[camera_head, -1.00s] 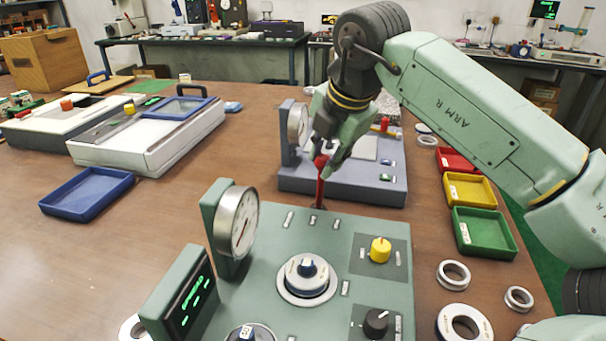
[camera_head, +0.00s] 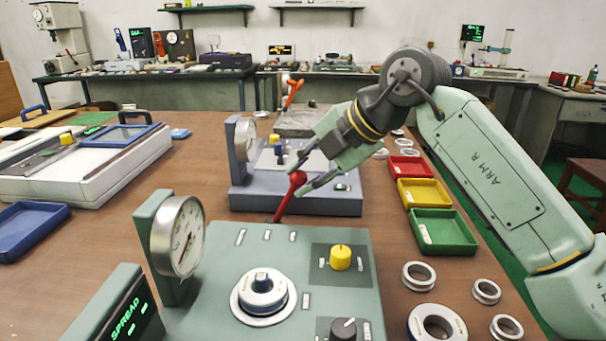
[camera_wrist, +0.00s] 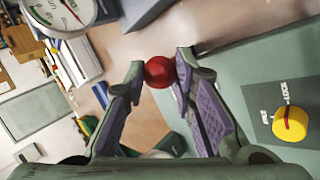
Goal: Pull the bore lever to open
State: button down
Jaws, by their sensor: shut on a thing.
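The red bore lever (camera_head: 286,202) stands at the far edge of the green gauge panel (camera_head: 225,300), with its stem leaning to the right and a round red knob on top. My gripper (camera_head: 300,186) is shut on the knob in the head view. In the wrist view the red knob (camera_wrist: 160,72) sits between the two fingertips of my gripper (camera_wrist: 160,74). The stem's lower end is partly hidden by the panel's far edge.
A dial gauge (camera_head: 178,236) and a SPREAD display (camera_head: 130,325) stand at the panel's left. The panel has a yellow knob (camera_head: 340,258) and a black knob (camera_head: 343,329). A grey-blue device (camera_head: 300,200) is behind; a green tray (camera_head: 443,232) and loose rings lie right.

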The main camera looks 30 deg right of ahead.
jog(key=shift+f, duration=0.1)
jog(key=c, duration=1.3)
grip_release()
jog(key=shift+s, duration=0.1)
jog(key=v, duration=1.2)
